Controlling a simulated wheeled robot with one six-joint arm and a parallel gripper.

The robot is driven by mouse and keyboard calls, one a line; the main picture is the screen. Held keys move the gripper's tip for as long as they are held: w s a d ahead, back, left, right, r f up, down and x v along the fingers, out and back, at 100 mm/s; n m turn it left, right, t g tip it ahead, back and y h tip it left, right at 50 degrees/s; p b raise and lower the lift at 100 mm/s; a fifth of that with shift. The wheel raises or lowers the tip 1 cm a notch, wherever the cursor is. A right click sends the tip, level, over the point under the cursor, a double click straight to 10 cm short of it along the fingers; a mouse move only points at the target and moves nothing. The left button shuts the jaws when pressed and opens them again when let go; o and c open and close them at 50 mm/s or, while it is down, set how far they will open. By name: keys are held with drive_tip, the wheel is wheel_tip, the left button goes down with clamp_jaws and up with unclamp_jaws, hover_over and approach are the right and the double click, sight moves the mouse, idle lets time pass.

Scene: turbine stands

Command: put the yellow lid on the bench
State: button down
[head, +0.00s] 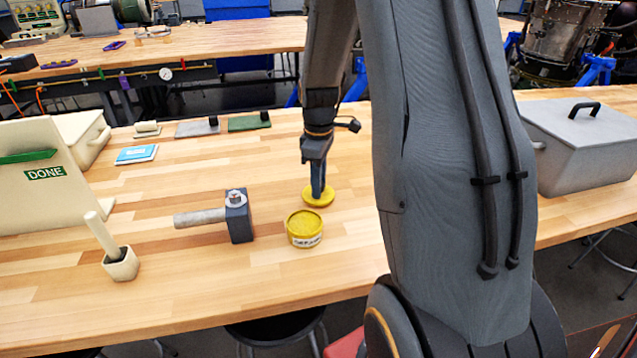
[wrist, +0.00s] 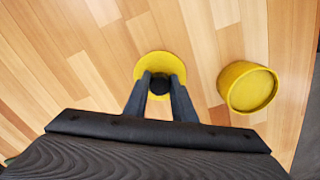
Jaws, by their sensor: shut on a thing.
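The yellow lid (head: 318,198) is a flat round disc with a dark knob, seen in the head view just behind the yellow tub. My gripper (head: 318,188) points down and is shut on the lid's knob. The wrist view shows the lid (wrist: 160,66) between the fingertips of my gripper (wrist: 158,84). The lid is at or very near the bench top (head: 190,275); I cannot tell whether it touches. The open yellow tub (head: 304,229) stands upright on the bench, apart from the lid, and also shows at the right in the wrist view (wrist: 247,87).
A mallet-like tool (head: 238,217) lies left of the tub. A small pot with a stick (head: 121,264) and a DONE board (head: 60,170) stand further left. A grey lidded box (head: 580,150) is at the right. Bare bench lies around the lid.

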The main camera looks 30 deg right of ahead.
drive_tip(key=shift+f, duration=0.35)
drive_tip(key=c, duration=1.2)
unclamp_jaws()
drive_tip(key=shift+r+p, duration=2.75)
drive_tip(key=shift+r, duration=0.8)
